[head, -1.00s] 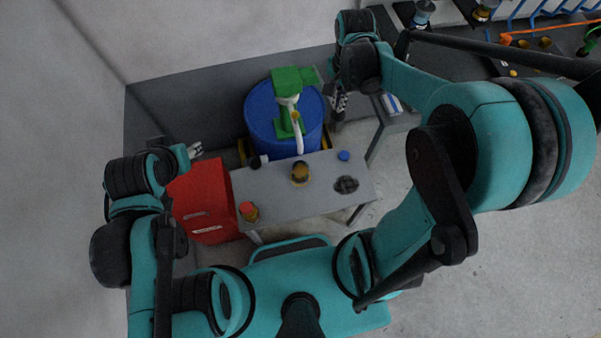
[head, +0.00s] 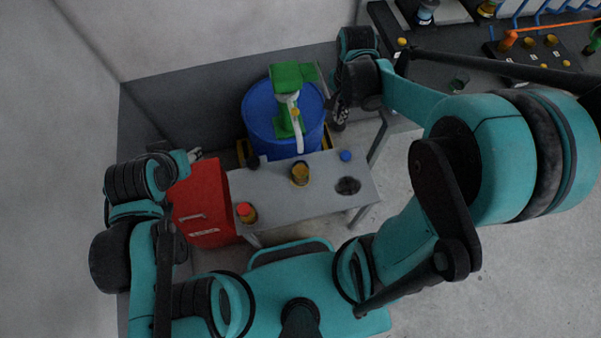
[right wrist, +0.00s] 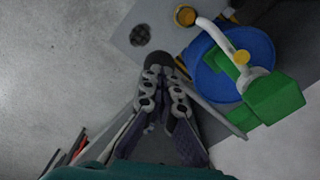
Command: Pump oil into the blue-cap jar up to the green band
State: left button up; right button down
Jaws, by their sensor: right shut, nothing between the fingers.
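An open jar (head: 300,173) with amber contents stands on the small grey table (head: 275,200), below the white spout of the pump. A loose blue cap (head: 345,156) lies to its right. I cannot make out a green band. The green hand pump (head: 288,118) sits on the blue drum (head: 262,110) behind the table; it also shows in the right wrist view (right wrist: 275,97). My right gripper (head: 338,122) is shut and empty, right of the drum; its fingertips show in the right wrist view (right wrist: 160,72). My left gripper (head: 195,154) is above the red box, small and partly hidden.
A red-capped jar (head: 246,212) stands at the table's front left. A dark round grate (head: 347,186) is at its right. A red box (head: 203,200) stands left of the table. A dark workbench (head: 470,75) with several jars is at the upper right. The floor right of the table is clear.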

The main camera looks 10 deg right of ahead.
aim_at(338, 127)
jog(key=shift+w+f+b, duration=0.1)
jog(key=shift+f+b, duration=2.7)
jog(key=shift+f, duration=0.55)
jog(key=shift+r, duration=0.1)
notch_tip(338, 127, up, 19)
jog(key=w+p, duration=0.1)
jog(key=p, duration=1.3)
jog(key=shift+w, duration=0.4)
